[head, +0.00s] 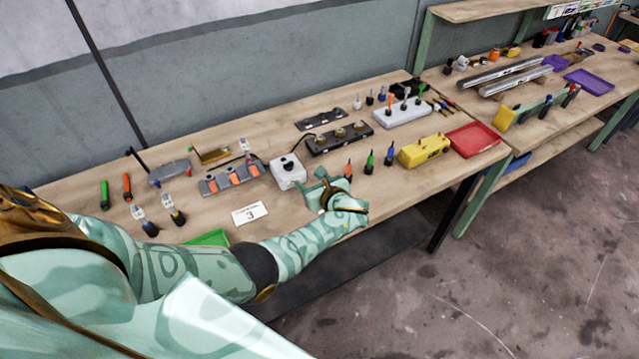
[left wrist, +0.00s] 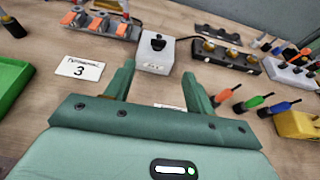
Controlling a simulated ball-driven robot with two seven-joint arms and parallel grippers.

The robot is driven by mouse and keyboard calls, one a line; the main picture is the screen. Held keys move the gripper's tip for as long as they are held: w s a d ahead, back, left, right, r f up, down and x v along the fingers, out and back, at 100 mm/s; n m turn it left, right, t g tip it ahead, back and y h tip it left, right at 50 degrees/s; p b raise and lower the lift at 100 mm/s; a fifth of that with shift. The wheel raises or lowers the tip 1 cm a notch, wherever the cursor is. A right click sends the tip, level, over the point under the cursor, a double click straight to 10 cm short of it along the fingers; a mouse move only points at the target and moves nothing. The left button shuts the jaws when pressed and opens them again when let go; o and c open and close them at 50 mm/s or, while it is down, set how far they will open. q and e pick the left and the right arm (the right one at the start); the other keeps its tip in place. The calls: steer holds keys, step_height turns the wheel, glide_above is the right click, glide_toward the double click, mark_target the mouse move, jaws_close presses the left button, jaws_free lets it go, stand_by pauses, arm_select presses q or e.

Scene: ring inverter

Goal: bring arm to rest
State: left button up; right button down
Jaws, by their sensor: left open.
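My left arm comes in from the lower left in the head view, and its gripper (head: 322,187) is over the front part of the wooden workbench (head: 290,225). In the left wrist view the two green fingers of the left gripper (left wrist: 158,90) are spread apart with nothing between them. A white box with a black knob (left wrist: 155,52) stands just beyond the fingertips; it also shows in the head view (head: 288,172). Whether the gripper touches the bench cannot be told. My right gripper is not in view.
A card marked 3 (head: 249,213) and a green tray (head: 208,238) lie to the left. A black block with round knobs (head: 338,138) is behind.

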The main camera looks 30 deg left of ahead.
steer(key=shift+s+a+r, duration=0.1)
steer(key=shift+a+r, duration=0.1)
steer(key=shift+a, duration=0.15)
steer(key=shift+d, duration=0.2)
